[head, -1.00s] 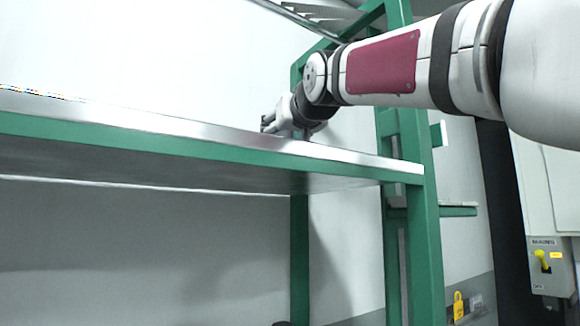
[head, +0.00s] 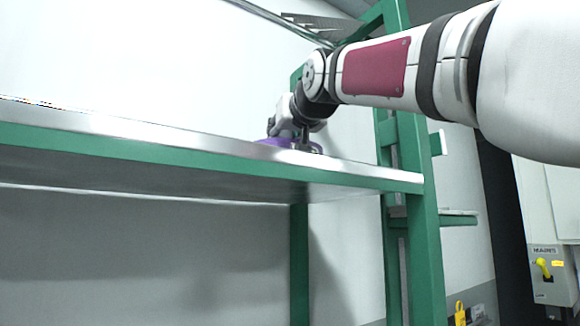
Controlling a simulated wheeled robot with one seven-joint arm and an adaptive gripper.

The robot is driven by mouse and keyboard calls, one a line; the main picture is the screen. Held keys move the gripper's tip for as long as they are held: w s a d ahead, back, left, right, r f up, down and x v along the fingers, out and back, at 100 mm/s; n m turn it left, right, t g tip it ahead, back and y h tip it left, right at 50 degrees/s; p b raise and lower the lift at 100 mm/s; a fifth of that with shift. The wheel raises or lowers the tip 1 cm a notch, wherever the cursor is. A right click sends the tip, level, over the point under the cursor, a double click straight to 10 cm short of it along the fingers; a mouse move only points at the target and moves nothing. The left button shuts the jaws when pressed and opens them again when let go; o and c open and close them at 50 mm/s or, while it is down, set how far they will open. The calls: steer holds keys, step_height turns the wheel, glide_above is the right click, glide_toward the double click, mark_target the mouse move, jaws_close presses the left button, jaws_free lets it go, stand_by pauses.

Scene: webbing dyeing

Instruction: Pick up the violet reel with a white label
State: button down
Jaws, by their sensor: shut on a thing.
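The violet reel (head: 272,142) shows as a low purple shape on the metal shelf top, near its right end. My gripper (head: 284,133) is at the reel, pointing down to the left, and is shut on it. The fingers and much of the reel are hidden or too small to make out. No white label can be seen from this low angle. I cannot tell whether the reel touches the shelf.
The steel shelf (head: 130,130) with a green front edge runs from the left to a green upright (head: 424,240) on the right. The visible shelf top left of the reel looks clear. A grey switch box (head: 552,275) with a yellow handle is at the far right.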

step_height(320, 180, up, 7)
steer(key=shift+s+f+p, duration=0.1)
steer(key=shift+s+p, duration=0.05)
steer(key=shift+p, duration=1)
steer(key=shift+r+p, duration=0.75)
steer(key=shift+p, duration=0.05)
